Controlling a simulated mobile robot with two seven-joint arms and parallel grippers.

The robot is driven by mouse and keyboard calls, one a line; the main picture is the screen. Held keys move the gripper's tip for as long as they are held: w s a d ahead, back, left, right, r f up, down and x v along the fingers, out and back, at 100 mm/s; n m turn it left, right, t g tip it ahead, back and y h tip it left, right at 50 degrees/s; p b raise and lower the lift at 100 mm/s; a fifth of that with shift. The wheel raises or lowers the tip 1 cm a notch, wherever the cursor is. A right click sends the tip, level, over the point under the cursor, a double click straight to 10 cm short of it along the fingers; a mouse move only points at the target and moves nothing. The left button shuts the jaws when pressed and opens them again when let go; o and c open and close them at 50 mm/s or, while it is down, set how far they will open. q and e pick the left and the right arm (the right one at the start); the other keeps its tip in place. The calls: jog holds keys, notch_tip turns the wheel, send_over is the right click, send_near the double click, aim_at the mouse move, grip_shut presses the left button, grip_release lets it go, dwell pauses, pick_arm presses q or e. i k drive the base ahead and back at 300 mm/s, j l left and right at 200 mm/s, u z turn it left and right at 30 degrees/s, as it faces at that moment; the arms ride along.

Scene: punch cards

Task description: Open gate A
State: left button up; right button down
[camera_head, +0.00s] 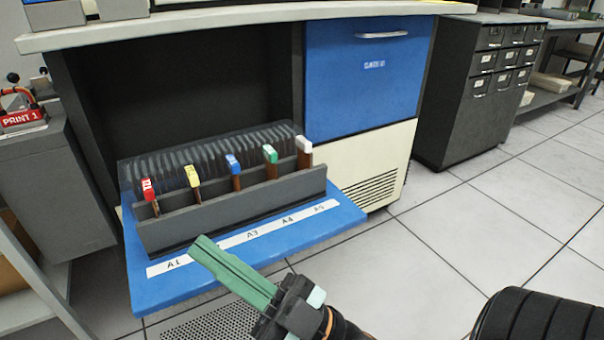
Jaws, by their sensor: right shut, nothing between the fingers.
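A blue panel (165,291) is folded down flat at the front of a dark cabinet opening. Its white label strip (265,232) reads A1, A3, A4 and A5; part of the strip is hidden behind my gripper. A grey card rack (235,213) stands on the panel, with red (147,186), yellow (192,176), blue (233,163), green (270,154) and white (304,145) tabs. My right gripper (203,246) has long green fingers, shut and empty, over the panel's front near A1. They look apart from the rack. My left gripper is not in view.
A shut blue door (366,76) with a silver handle (381,35) is right of the opening. A counter (240,18) overhangs above. A grey box labelled PRINT 1 (22,118) stands at left, a dark drawer cabinet (470,105) at right. The tiled floor (430,225) is clear.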

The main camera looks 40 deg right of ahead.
aim_at(264, 224)
jog(key=k+l+z, duration=0.15)
jog(key=k+z, duration=0.25)
jog(key=k, duration=0.5)
